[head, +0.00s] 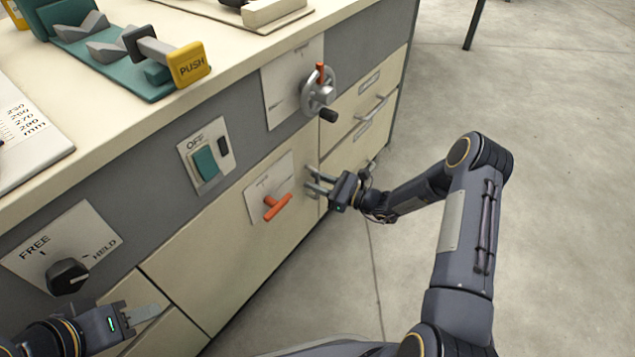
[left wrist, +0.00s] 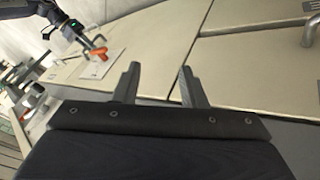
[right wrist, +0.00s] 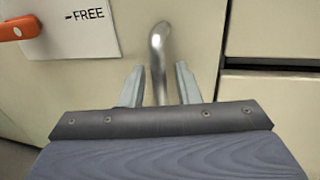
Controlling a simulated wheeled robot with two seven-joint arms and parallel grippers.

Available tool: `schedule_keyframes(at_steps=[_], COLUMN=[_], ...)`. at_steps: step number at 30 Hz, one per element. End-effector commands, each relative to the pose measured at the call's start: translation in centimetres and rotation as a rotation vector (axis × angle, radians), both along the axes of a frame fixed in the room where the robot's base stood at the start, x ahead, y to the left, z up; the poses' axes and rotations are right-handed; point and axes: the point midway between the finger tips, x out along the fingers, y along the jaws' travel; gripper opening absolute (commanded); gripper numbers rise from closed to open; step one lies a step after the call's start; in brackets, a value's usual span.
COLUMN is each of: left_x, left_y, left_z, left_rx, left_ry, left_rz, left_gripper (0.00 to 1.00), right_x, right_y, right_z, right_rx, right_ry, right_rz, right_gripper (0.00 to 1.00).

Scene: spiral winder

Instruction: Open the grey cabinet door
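The cabinet door (head: 215,255) is a cream panel, flush with the cabinet front and closed. A curved metal bar handle (right wrist: 158,55) stands near its right edge. My right gripper (head: 312,183) is at this handle; in the right wrist view its fingers (right wrist: 158,85) are open, one on each side of the bar, with small gaps. An orange latch handle (head: 277,207) sits on a plate on the door; the word FREE shows beside it in the right wrist view (right wrist: 20,28). My left gripper (head: 145,314) is open and empty at the lower left, in front of the cabinet; its fingers show apart (left wrist: 158,85).
A FREE/HELD knob (head: 68,276), a green switch (head: 205,164) and a handwheel (head: 318,93) project from the cabinet front. Drawers (head: 368,90) with bar handles are right of the door. A yellow PUSH block (head: 189,65) is on the worktop. The floor at right is clear.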

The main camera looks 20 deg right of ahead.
Motion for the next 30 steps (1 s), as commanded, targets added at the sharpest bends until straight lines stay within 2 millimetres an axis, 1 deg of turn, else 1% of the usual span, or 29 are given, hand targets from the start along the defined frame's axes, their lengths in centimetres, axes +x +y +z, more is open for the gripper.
schedule_keyframes(at_steps=[2,6,8,9,17,22,26,29,30], left_x=[0.0,0.0,0.0,0.0,0.0,0.0,0.0,0.0,0.0], left_y=[0.0,0.0,0.0,0.0,0.0,0.0,0.0,0.0,0.0], left_z=[0.0,0.0,0.0,0.0,0.0,0.5,1.4,2.4,2.9], left_rx=[0.000,0.000,0.000,0.000,0.000,0.000,0.000,0.000,0.000], left_ry=[0.000,0.000,0.000,0.000,0.000,0.000,0.000,0.000,0.000], left_rz=[0.000,0.000,0.000,0.000,0.000,0.000,0.000,0.000,0.000], left_gripper=[0.38,0.38,0.38,0.38,0.38,0.38,0.38,0.38,0.38], right_x=[0.0,0.0,0.0,0.0,-0.1,-0.8,-2.7,-5.1,-6.3], right_y=[0.0,0.0,0.0,0.0,-0.1,-0.6,-1.7,-3.0,-3.5], right_z=[0.0,0.0,0.0,0.0,0.0,0.2,0.3,0.4,0.4], right_rx=[0.000,-0.001,-0.001,-0.001,-0.001,0.001,0.002,0.004,0.005], right_ry=[0.000,-0.001,-0.001,-0.001,-0.001,0.002,0.005,0.010,0.011], right_rz=[0.000,0.000,0.000,0.000,0.000,-0.022,-0.068,-0.126,-0.154], right_gripper=[0.28,0.10,0.02,0.00,0.00,0.00,0.00,0.00,0.00])
